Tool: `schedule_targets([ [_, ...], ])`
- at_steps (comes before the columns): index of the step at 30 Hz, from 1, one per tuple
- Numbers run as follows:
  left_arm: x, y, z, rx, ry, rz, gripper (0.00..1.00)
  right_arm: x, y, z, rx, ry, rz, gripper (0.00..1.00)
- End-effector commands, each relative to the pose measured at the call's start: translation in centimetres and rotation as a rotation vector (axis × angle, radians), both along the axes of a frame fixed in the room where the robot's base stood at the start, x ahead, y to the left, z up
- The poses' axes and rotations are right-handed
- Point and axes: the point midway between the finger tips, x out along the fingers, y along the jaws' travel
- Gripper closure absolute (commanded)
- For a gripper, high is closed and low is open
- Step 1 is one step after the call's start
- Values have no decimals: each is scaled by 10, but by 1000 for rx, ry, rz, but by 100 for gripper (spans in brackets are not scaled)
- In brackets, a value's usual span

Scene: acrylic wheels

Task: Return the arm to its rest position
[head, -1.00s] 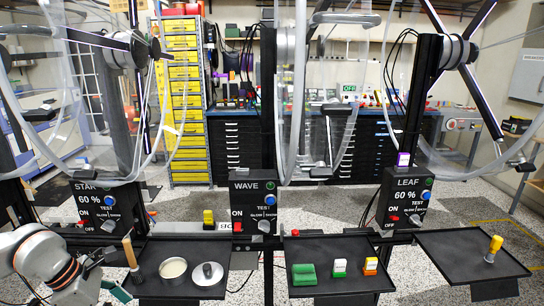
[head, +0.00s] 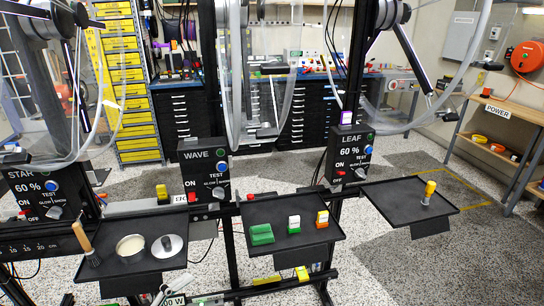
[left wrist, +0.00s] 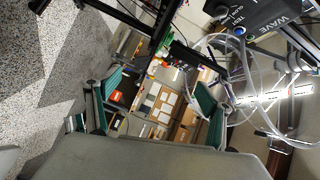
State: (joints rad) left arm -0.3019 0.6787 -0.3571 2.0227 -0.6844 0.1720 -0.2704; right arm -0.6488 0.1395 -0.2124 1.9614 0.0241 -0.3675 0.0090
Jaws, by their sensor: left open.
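My left gripper (left wrist: 157,108) shows in the left wrist view with its two teal-padded fingers spread wide apart and nothing between them. The view past the fingers is tilted, with a shelf or bench of small items, clear tubing and a WAVE control box (left wrist: 272,22) at the upper right. In the head view I cannot make out my left gripper for certain.
In the head view, a left black tray (head: 115,277) carries a brush (head: 83,240), a dish (head: 130,246) and a round lid (head: 167,246). A middle tray (head: 275,213) holds green, white and orange blocks; a right tray (head: 390,195) holds a yellow-topped piece. Floor at lower right is clear.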

Motion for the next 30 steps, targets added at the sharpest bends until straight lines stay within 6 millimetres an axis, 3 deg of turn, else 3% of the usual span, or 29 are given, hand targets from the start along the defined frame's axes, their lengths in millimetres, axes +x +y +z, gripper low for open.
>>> schedule_targets([
  [5,-19,17,-73,-357,374,333,19,-1,0,-1,-1,3,0,60],
  [9,-57,23,-136,-589,657,560,19,-1,0,-1,-1,3,0,60],
  [13,-93,18,-177,-737,845,702,19,-1,0,-1,-1,3,0,60],
  [18,-115,13,-198,-817,950,778,19,-1,0,-1,-1,2,0,60],
  [30,-116,12,-199,-820,956,781,19,1,0,2,1,-3,0,60],
])
